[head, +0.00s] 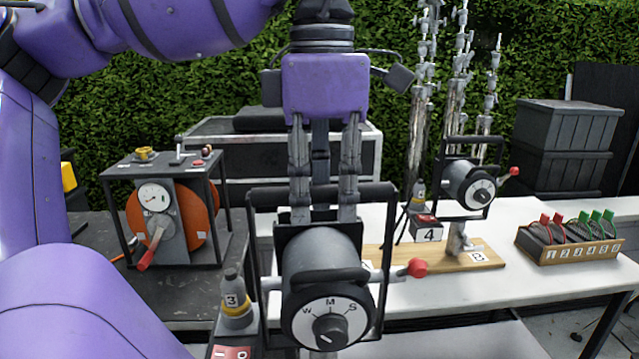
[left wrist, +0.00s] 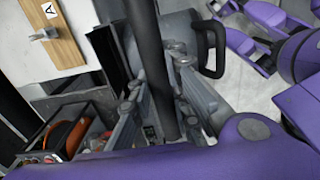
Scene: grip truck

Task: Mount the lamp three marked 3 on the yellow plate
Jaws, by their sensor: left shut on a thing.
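The lamp three (head: 322,262) hangs in the front middle, a grey drum with a W-M-S dial, black yoke and red-tipped handle. A box with a yellow-banded cone marked 3 (head: 238,300) is beside it. My left gripper (head: 323,212) is shut on the lamp from above; in the left wrist view its fingers (left wrist: 160,105) close around a dark bar. The yellow plate (head: 425,257) lies on the white table behind the lamp, its left part hidden. In the left wrist view the plate (left wrist: 62,45) shows label A and a bare metal peg (left wrist: 42,34). My right gripper is out of view.
Lamp four (head: 468,186) stands on the plate's right end by label B. A box of numbered connectors (head: 570,248) is at the right of the white table (head: 590,285). A framed winch (head: 165,215) stands on the dark table at the left.

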